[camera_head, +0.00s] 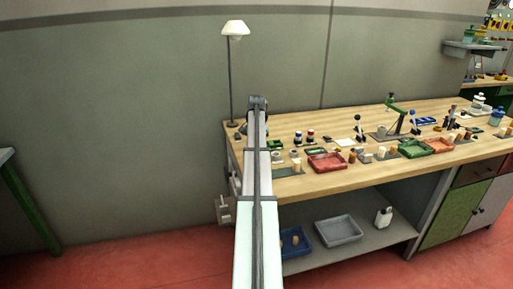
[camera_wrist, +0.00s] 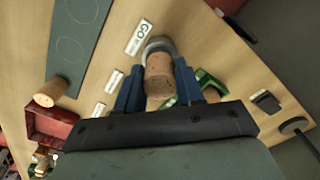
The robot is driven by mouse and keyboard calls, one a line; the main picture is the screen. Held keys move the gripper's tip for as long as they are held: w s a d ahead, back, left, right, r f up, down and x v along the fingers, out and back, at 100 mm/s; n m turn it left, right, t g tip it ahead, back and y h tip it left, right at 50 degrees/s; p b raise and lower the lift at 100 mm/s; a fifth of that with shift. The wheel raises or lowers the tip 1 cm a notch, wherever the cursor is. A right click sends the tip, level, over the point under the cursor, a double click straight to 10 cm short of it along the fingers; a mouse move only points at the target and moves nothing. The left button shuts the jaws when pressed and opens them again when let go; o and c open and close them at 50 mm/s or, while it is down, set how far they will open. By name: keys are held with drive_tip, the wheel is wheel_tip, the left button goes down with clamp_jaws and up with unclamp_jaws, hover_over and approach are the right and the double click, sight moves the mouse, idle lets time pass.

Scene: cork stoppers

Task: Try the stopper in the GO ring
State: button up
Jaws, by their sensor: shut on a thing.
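In the wrist view my gripper (camera_wrist: 159,74) has its two blue fingers shut on a tan, speckled cork stopper (camera_wrist: 158,84). The grey GO ring (camera_wrist: 158,44) lies just beyond the stopper's far end, beside a white label (camera_wrist: 138,37) marked GO. The stopper's end overlaps the ring in the picture; I cannot tell whether it is inside the ring or only above it. In the head view my own arm hides the gripper, the held stopper and the ring.
A loose cork (camera_wrist: 50,92) lies by a red tray (camera_wrist: 42,124) and a dark mat with circles (camera_wrist: 82,20). A green object (camera_wrist: 210,84) is right of the fingers. The bench (camera_head: 350,180) also bears a green tray (camera_head: 414,149) and a lamp (camera_head: 235,29).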

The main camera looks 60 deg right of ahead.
drive_tip(key=shift+f, duration=0.55)
idle(1.0)
drive_tip(key=o, duration=1.1)
drive_tip(key=shift+r, duration=0.1)
wheel_tip(320, 180, up, 14)
drive_tip(key=shift+f, duration=0.2)
idle(0.8)
